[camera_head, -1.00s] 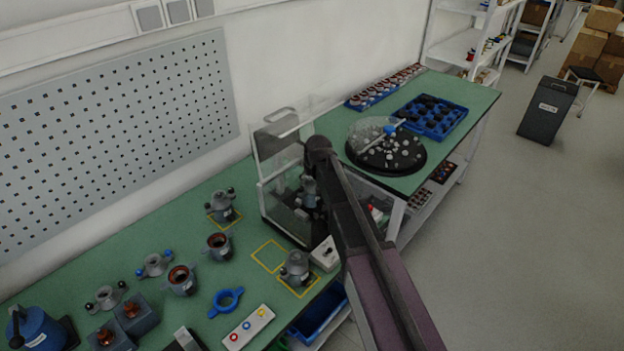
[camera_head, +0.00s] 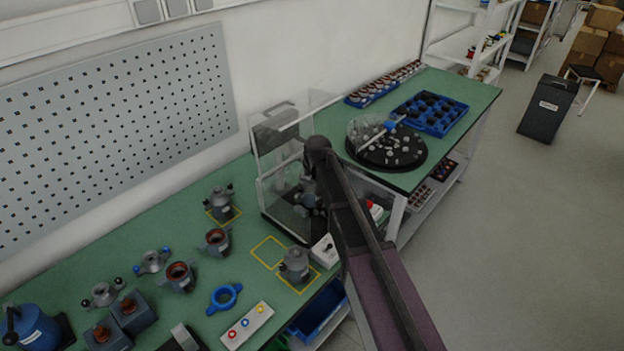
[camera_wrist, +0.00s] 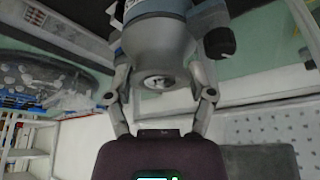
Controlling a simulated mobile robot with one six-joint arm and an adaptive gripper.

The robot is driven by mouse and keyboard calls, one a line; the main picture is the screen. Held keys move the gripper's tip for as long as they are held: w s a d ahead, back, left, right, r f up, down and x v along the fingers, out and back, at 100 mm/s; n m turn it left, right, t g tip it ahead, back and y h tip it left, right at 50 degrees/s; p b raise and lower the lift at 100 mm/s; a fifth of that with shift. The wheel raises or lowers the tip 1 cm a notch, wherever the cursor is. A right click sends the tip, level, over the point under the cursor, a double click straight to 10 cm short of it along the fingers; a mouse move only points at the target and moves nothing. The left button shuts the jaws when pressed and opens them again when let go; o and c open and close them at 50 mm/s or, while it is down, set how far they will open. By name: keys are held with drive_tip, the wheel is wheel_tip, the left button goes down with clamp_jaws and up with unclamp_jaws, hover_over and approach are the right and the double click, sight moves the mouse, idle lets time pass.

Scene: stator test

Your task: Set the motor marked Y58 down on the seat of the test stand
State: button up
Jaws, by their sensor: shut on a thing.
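My gripper (camera_wrist: 162,92) is shut on a grey motor (camera_wrist: 157,45), with one finger on each side of its rounded end. A dark knob shows at the motor's right in the wrist view. I cannot read a Y58 mark. In the head view the arm reaches over the test stand (camera_head: 262,192), a clear-walled enclosure on the green bench. The held motor (camera_head: 308,201) is inside it, partly hidden by my arm. The seat is hidden, so I cannot tell whether the motor touches it.
Similar grey motors stand on the bench, one in a rear yellow square (camera_head: 221,202) and one in a front square (camera_head: 294,264). A yellow square (camera_head: 268,252) between them is empty. A control box (camera_head: 325,249) is by the stand. A round dark tray (camera_head: 412,160) lies beyond.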

drive_tip(key=shift+f+b, duration=0.8)
drive_tip(key=shift+f, duration=0.05)
idle(0.4)
drive_tip(key=o, duration=1.3)
drive_tip(key=shift+r, duration=0.1)
